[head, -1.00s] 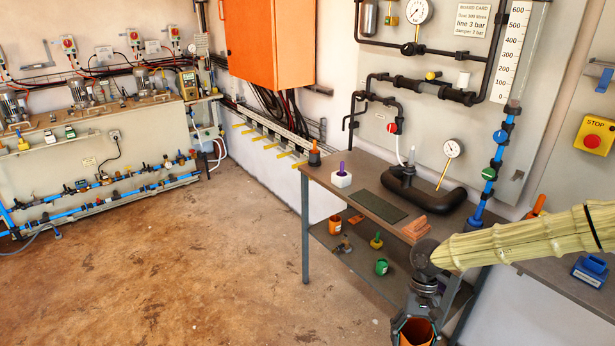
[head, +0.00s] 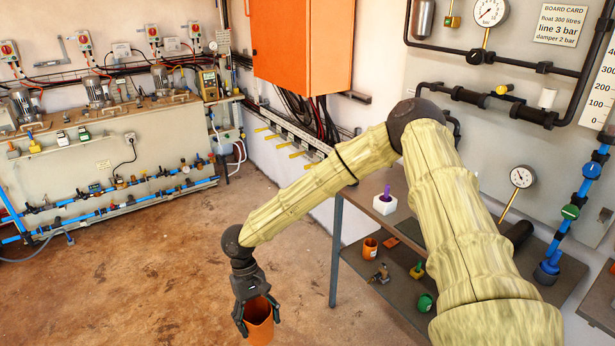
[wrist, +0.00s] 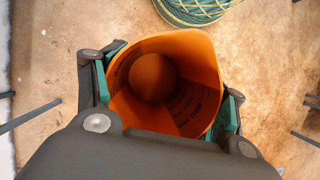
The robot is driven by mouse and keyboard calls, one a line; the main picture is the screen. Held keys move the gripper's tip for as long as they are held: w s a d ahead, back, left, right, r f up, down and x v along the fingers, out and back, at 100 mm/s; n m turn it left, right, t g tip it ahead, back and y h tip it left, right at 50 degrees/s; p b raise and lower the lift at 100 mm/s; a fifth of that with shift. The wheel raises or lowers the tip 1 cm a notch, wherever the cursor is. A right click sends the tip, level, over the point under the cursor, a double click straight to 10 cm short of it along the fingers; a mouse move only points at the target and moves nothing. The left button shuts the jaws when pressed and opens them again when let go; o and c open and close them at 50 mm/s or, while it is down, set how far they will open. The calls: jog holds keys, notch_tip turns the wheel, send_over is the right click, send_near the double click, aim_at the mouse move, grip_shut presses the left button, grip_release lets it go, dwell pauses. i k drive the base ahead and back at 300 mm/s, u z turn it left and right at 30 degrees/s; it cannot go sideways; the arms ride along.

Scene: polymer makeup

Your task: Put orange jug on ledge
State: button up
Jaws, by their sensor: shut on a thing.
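The orange jug (head: 259,326) hangs upright below my gripper (head: 256,308), over the brown floor in the head view, its lower part cut off by the frame edge. In the wrist view I look down into the open jug (wrist: 150,85), with dark print on its inner wall. The green pads of my gripper (wrist: 165,100) press on its two sides. A narrow ledge (head: 60,151) with small items runs along the front of the left bench; I cannot tell whether it is the one named.
A grey two-level table (head: 337,250) stands right, partly hidden by my arm; a white block with a purple peg (head: 384,205) is on top. Its lower shelf holds another orange container (head: 370,248) and a green one (head: 425,302). A green mesh basket (wrist: 195,10) is near the jug. Floor at left is clear.

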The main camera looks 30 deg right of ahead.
aim_at(382, 190)
jog(key=u, duration=0.1)
jog(key=i, duration=1.25)
jog(key=z, duration=0.9)
jog(key=i, duration=0.55)
jog(key=z, duration=0.5)
